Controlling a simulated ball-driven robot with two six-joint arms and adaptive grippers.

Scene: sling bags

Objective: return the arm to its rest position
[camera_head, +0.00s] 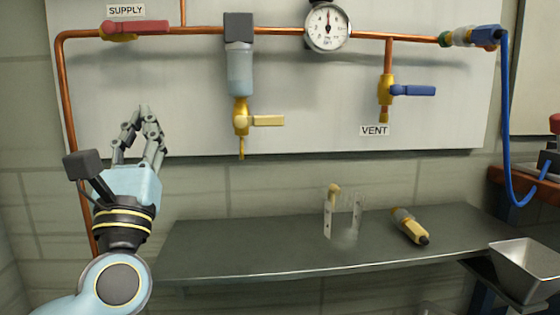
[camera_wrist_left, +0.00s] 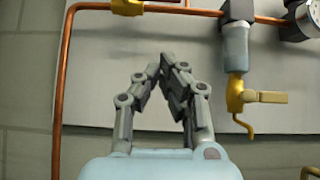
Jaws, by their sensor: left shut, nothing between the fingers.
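My left gripper (camera_head: 147,112) is raised in front of the lower left of the pale panel, to the left of the filter. Its fingertips meet at the top, with nothing between them. In the left wrist view the gripper (camera_wrist_left: 168,62) is shut and empty, below the upper copper pipe. It looks apart from the pipe and valves, though depth is hard to judge. My right gripper is not seen in either view.
The red supply valve (camera_head: 135,28), filter (camera_head: 240,70), gauge (camera_head: 327,27) and blue vent valve (camera_head: 405,90) are on the panel. A shelf (camera_head: 250,250) below holds a clear holder (camera_head: 327,218) and a yellow-black tool (camera_head: 409,226). A blue hose (camera_head: 506,120) hangs right.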

